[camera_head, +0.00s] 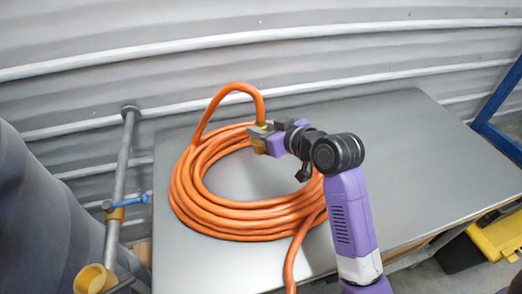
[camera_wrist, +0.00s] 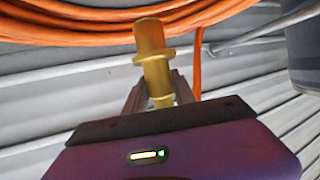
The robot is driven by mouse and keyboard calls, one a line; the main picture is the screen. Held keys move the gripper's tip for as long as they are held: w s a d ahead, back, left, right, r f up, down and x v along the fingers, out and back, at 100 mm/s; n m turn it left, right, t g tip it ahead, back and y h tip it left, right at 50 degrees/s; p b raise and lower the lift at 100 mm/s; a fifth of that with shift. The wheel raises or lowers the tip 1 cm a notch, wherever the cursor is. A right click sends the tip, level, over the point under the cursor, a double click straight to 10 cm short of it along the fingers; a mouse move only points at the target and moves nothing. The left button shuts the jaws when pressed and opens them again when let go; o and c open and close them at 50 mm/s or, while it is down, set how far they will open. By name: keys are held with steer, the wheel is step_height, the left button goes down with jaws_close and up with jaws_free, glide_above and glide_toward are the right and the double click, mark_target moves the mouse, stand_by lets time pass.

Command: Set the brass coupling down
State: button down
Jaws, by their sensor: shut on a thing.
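The brass coupling (camera_wrist: 154,52) stands between the fingers of my gripper (camera_wrist: 158,92) in the wrist view. The fingers are shut on its lower part. In the head view my gripper (camera_head: 262,130) is above the far part of the coiled orange hose (camera_head: 245,222), and a bit of the brass coupling (camera_head: 258,144) shows at the jaws. A loop of the hose arches up from the coil and comes down at the gripper. Whether the coupling touches the coil or the table is unclear.
The coil lies on a grey table (camera_head: 410,150), whose right part is clear. Left of the table stands a grey pipe (camera_head: 121,165) with a blue valve handle (camera_head: 130,201) and a yellow fitting (camera_head: 92,279) below. A corrugated wall is behind. A yellow-black box (camera_head: 497,236) is at lower right.

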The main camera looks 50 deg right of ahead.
mark_target(262, 152)
step_height(262, 152, down, 8)
stand_by(0.5)
steer(key=shift+f, duration=0.1)
steer(key=shift+f, duration=0.4)
steer(key=shift+f+b, duration=0.15)
steer(key=shift+b, duration=0.2)
steer(key=c, duration=1)
jaws_free()
steer(key=shift+c, duration=0.2)
steer(key=shift+r+p, duration=0.3)
steer(key=b+v, duration=0.1)
steer(key=v, duration=1.1)
steer(key=shift+r, duration=0.35)
